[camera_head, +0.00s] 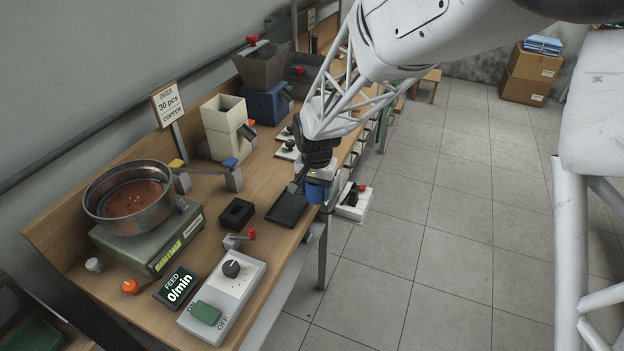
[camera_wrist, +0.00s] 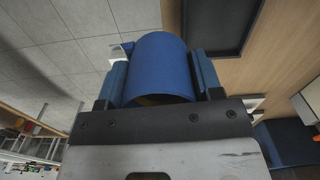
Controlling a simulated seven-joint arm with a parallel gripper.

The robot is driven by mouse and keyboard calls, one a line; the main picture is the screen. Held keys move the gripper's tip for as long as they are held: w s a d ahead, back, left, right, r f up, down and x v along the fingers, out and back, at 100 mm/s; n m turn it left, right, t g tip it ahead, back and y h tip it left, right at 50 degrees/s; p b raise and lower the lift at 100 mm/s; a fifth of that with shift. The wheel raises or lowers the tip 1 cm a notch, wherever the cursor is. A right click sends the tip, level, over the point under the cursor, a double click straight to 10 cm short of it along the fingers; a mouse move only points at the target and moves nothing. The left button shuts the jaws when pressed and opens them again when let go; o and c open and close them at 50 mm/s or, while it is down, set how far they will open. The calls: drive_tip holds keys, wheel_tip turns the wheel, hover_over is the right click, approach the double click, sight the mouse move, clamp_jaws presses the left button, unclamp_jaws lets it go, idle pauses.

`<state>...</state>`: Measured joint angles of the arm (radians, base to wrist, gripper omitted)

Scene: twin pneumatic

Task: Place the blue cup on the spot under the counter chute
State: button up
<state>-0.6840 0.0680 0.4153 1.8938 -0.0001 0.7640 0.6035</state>
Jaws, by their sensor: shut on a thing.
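The blue cup (camera_head: 317,192) is at the front edge of the bench, beneath my gripper (camera_head: 316,176) and partly hidden by it. In the wrist view the blue cup (camera_wrist: 158,65) sits between both fingers of my gripper (camera_wrist: 160,80), which is shut on it. Whether its base touches anything is hidden. A metal bowl counter (camera_head: 130,200) with copper pieces stands at the left.
A black tray (camera_head: 287,209) lies left of the cup; it also shows in the wrist view (camera_wrist: 222,22). A control box with dial (camera_head: 222,295) and a feed display (camera_head: 177,286) stand in front. A cream hopper (camera_head: 228,128) and grey hopper (camera_head: 262,68) stand behind.

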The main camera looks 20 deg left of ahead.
drive_tip(key=shift+s+d+r, duration=0.1)
drive_tip(key=shift+s+d, duration=0.7)
drive_tip(key=shift+s, duration=0.25)
drive_tip(key=shift+a, duration=0.1)
drive_tip(key=n, duration=0.1)
drive_tip(key=a+n, duration=0.1)
drive_tip(key=n, duration=0.1)
drive_tip(key=a+n, duration=0.1)
drive_tip(key=shift+w+a+n, duration=0.1)
drive_tip(key=shift+a+n, duration=0.15)
drive_tip(key=shift+n, duration=0.15)
drive_tip(key=a+n, duration=0.1)
drive_tip(key=n, duration=0.1)
drive_tip(key=a+n, duration=0.2)
drive_tip(key=n, duration=0.1)
drive_tip(key=shift+n, duration=0.3)
drive_tip(key=a+n, duration=0.1)
drive_tip(key=n, duration=0.1)
drive_tip(key=a+n, duration=0.2)
drive_tip(key=n, duration=0.1)
drive_tip(key=shift+r+n, duration=0.15)
drive_tip(key=shift+n, duration=0.15)
drive_tip(key=a+n, duration=0.1)
drive_tip(key=n, duration=0.1)
drive_tip(key=a+n, duration=0.1)
drive_tip(key=n, duration=0.2)
drive_tip(key=shift+a, duration=0.4)
drive_tip(key=shift+n, duration=0.3)
